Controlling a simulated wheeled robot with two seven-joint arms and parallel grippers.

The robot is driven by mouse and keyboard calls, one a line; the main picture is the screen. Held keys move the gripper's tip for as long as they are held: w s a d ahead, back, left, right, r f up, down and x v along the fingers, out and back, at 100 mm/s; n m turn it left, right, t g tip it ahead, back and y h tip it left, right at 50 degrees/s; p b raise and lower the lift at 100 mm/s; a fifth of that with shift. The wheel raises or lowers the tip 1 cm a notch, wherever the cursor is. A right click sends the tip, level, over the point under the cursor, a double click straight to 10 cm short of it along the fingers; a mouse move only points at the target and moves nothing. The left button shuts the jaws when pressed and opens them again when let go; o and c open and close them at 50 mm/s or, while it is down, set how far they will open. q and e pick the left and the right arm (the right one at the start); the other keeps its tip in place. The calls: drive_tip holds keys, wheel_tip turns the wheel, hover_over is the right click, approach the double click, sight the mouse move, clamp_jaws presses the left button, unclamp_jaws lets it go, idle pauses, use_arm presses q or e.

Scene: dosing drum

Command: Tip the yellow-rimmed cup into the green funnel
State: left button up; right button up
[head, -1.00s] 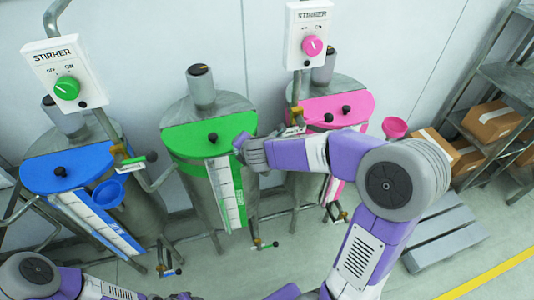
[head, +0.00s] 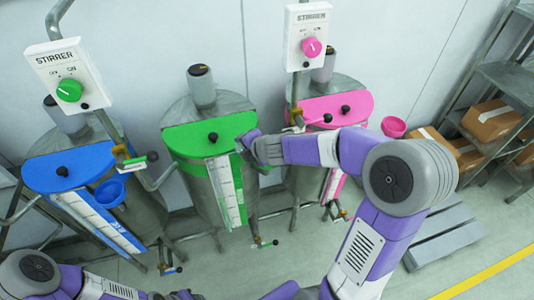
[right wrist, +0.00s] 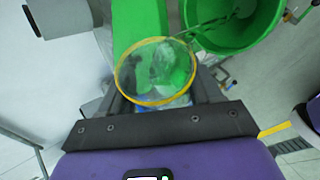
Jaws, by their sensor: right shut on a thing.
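My right gripper (right wrist: 160,105) is shut on the yellow-rimmed cup (right wrist: 121,82), a clear cup whose round mouth faces the right wrist camera. The green funnel (right wrist: 265,25) is at the top right of that view, with the cup's rim close beside its near left edge. Whether they touch is unclear. Dark streaks show between rim and funnel, and I cannot tell what they are. In the head view my right gripper (head: 248,148) is at the right side of the green-lidded drum (head: 190,137); cup and funnel are hidden there. My left gripper (head: 182,295) is barely visible at the bottom edge.
A blue-lidded drum (head: 75,168) with a blue funnel (head: 109,194) stands left. A pink-lidded drum (head: 325,106) with a pink funnel (head: 394,127) stands right. Two stirrer boxes, with a green knob (head: 68,90) and a pink knob (head: 311,47), hang above. A shelf (head: 505,75) holds cartons.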

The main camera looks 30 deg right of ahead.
drive_tip(key=shift+d+r+y, duration=0.1)
drive_tip(key=shift+r+y, duration=0.1)
drive_tip(key=shift+y, duration=0.2)
drive_tip(key=r+p, duration=0.1)
drive_tip(key=p, duration=0.1)
drive_tip(key=d+r+m+y+p, duration=0.1)
drive_tip(key=r+p, duration=0.1)
drive_tip(key=shift+s+d+r, duration=0.1)
drive_tip(key=shift+d+r, duration=0.1)
drive_tip(key=shift+r, duration=0.1)
drive_tip(key=shift+d+f, duration=0.1)
drive_tip(key=shift+f, duration=0.35)
drive_tip(key=shift+f+y+b, duration=0.1)
drive_tip(key=shift+y+b, duration=0.2)
drive_tip(key=shift+a, duration=0.2)
